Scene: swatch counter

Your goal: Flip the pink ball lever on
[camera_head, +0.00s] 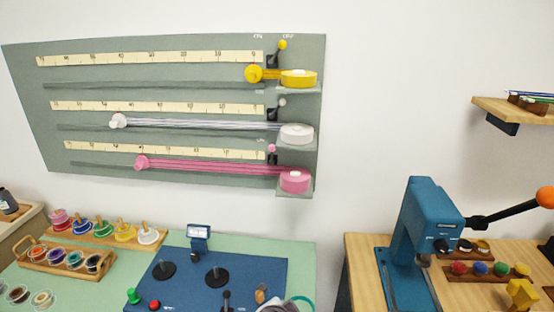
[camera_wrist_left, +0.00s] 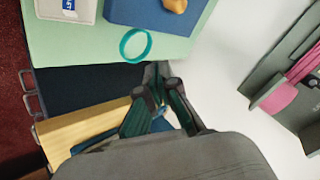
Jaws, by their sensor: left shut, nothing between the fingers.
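The pink ball lever (camera_head: 272,148) is on the right part of the grey-green wall panel (camera_head: 200,137), just above the pink spool (camera_head: 295,181). Its ball sits almost straight above its dark base, less far right than the yellow (camera_head: 282,44) and white (camera_head: 282,102) lever balls. The ON and OFF labels are at the panel's top, ON on the left. My left gripper (camera_wrist_left: 160,80) is shut and empty in the left wrist view, apart from the panel. The pink spool also shows there (camera_wrist_left: 280,98), at the right; the pink lever is not clearly visible there. My right gripper is not in view.
A green-topped table (camera_head: 300,250) below the panel holds a blue board (camera_head: 190,275), spool racks and a teal ring (camera_wrist_left: 135,45). A wooden table (camera_head: 357,270) with a blue press (camera_head: 420,220) stands right.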

